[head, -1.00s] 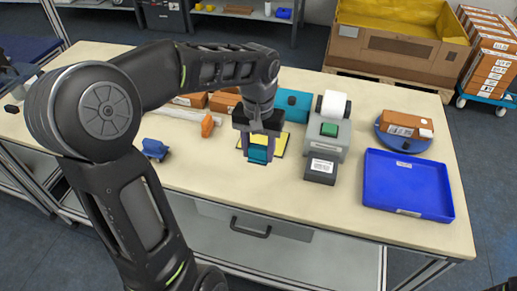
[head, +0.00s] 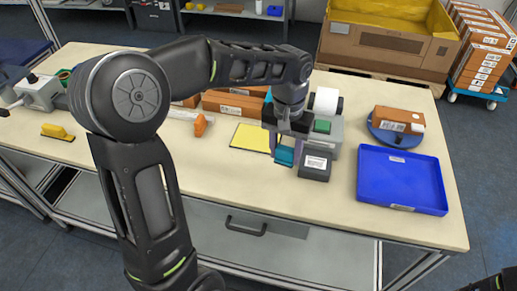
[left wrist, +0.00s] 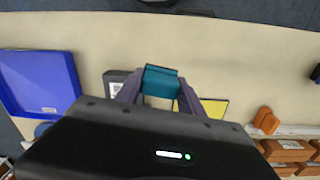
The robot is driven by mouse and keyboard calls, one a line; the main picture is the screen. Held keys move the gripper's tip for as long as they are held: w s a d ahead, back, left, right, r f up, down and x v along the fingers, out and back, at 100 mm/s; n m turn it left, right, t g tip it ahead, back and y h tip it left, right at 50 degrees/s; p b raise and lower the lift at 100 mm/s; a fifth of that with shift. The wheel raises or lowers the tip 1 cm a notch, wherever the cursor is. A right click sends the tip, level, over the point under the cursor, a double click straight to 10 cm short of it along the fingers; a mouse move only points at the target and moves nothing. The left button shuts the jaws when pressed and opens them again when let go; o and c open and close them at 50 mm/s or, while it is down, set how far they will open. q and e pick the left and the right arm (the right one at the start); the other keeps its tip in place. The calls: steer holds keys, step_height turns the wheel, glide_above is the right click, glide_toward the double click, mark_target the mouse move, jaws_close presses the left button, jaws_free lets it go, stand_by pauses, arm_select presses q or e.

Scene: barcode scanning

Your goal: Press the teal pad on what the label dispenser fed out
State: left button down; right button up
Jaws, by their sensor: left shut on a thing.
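My left gripper (head: 285,147) is shut on the teal pad (head: 284,157) and holds it pointing down, just left of the label dispenser. The pad also shows between the fingers in the left wrist view (left wrist: 160,82). The grey label dispenser (head: 333,141) has a white roll and a green button. A white label (head: 316,162) lies on the dark block (head: 313,174) at its front. Pad and label look apart; the pad's height over the table is hard to tell. My right gripper is not in view.
A yellow square mat (head: 250,137) lies left of the gripper. A blue tray (head: 402,180) and a box on a round blue stand (head: 397,138) are to the right. An orange-handled tool (head: 200,126) and brown boxes (head: 235,105) are to the left and behind.

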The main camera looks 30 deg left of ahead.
arm_select(q)
glide_toward(316, 163)
steer(key=shift+s+d+f, duration=0.15)
steer(key=shift+s+d, duration=0.1)
steer(key=shift+s, duration=0.25)
steer(key=shift+s+d+f, duration=0.2)
steer(key=shift+s+d, duration=0.05)
steer(key=shift+s, duration=0.3)
steer(key=shift+w+a+r+n, duration=0.2)
steer(key=shift+w+r+n, duration=0.2)
steer(key=shift+w+n, duration=0.15)
steer(key=shift+w+a+r+n, duration=0.2)
steer(key=shift+w+r+n, duration=0.15)
steer(key=shift+w+n, duration=0.15)
steer(key=shift+f, duration=0.15)
steer(key=shift+f, duration=2.8)
steer(key=shift+f+b, duration=0.45)
steer(key=shift+f, duration=0.25)
steer(key=shift+r, duration=0.1)
step_height(316, 163, up, 7)
steer(key=p, duration=0.5)
